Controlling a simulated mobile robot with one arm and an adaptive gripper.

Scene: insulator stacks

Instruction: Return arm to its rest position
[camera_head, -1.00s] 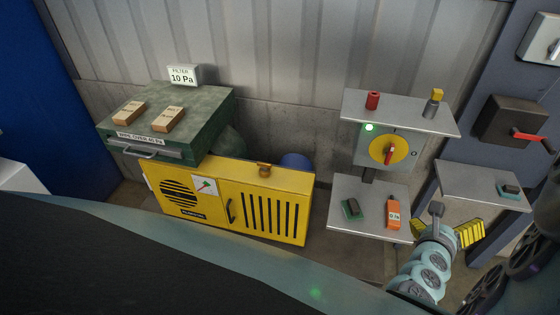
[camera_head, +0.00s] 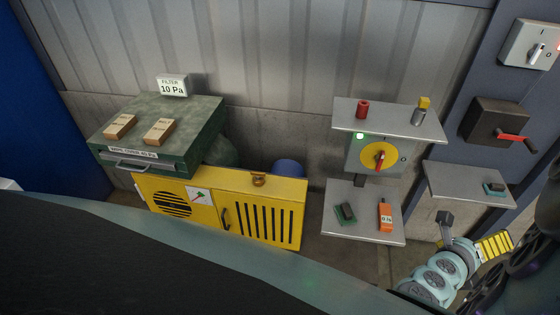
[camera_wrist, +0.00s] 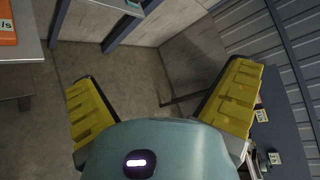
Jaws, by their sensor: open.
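My gripper (camera_head: 492,246) is at the lower right of the head view, at the end of my pale blue arm, below the right-hand shelf. One yellow finger pad shows there; the other is mostly hidden. In the wrist view my gripper (camera_wrist: 166,78) shows both yellow fingers spread wide apart. Nothing is between them but a view of the floor and lower wall.
The right-hand shelf (camera_head: 460,180) holds a small dark and teal item. The lower shelf (camera_head: 365,230) carries an orange meter (camera_head: 385,216). A yellow cabinet (camera_head: 260,180) and green box (camera_head: 205,120) stand left. A red-handled switch (camera_head: 497,122) is on the panel.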

